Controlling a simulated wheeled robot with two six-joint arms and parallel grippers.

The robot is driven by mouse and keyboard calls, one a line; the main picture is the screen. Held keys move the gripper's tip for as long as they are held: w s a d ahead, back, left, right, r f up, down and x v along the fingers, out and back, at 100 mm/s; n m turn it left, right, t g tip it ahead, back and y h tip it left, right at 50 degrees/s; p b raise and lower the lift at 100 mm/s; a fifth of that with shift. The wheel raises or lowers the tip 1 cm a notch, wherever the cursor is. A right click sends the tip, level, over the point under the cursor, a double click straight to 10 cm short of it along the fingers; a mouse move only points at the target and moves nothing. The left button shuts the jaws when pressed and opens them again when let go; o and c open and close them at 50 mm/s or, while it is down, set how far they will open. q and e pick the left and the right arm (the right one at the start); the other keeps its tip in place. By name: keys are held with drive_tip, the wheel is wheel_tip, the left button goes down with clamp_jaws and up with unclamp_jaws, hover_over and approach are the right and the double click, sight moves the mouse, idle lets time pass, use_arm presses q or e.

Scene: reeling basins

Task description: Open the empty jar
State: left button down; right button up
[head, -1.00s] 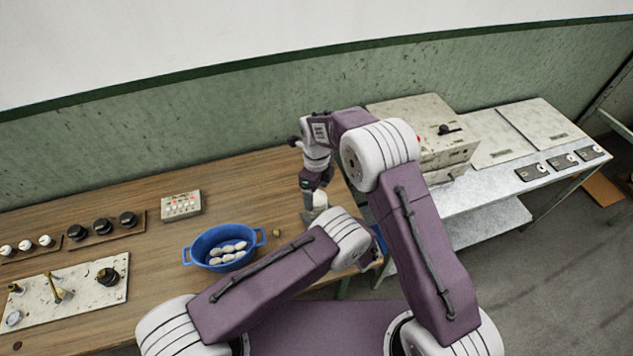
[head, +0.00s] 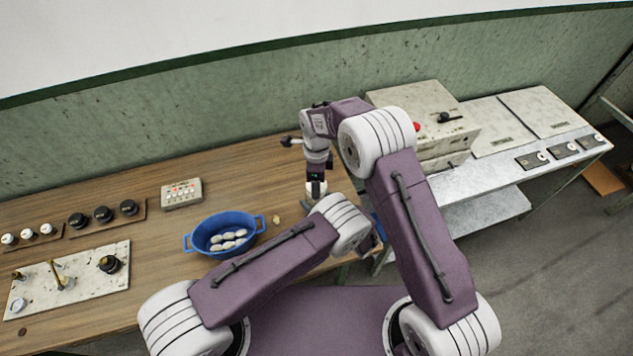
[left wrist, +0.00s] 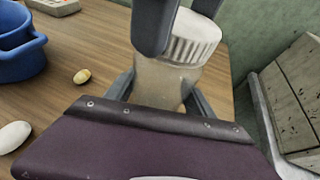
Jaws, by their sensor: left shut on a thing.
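A jar with a beige, seemingly translucent body (left wrist: 160,85) and a white ribbed lid (left wrist: 195,40) stands upright in the left wrist view. The lid is on the jar. My left gripper (left wrist: 163,95) is shut on the jar body from two sides. My right gripper (left wrist: 182,18) comes down from above, with one dark finger in front of the lid and one behind it. Whether these fingers press on the lid cannot be told. In the head view my right gripper (head: 316,182) is over the jar, and my left arm hides most of my left gripper.
A blue basin (head: 190,239) with several white cocoons stands left of the jar. A small yellowish cocoon (head: 276,220) lies between them. A control box (head: 182,194) and knob panels are further left. A large grey box (head: 425,105) stands on the metal bench at right.

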drive_tip(key=n, duration=0.6)
drive_tip(key=shift+n, duration=0.4)
drive_tip(key=n, duration=0.6)
drive_tip(key=shift+n, duration=0.3)
drive_tip(key=n, duration=1.2)
drive_tip(key=shift+n, duration=0.3)
drive_tip(key=n, duration=0.6)
drive_tip(key=shift+n, duration=0.3)
drive_tip(key=n, duration=0.6)
drive_tip(key=shift+r+n, duration=0.1)
drive_tip(key=shift+n, duration=0.2)
drive_tip(key=n, duration=0.5)
drive_tip(key=shift+n, duration=0.3)
drive_tip(key=n, duration=0.4)
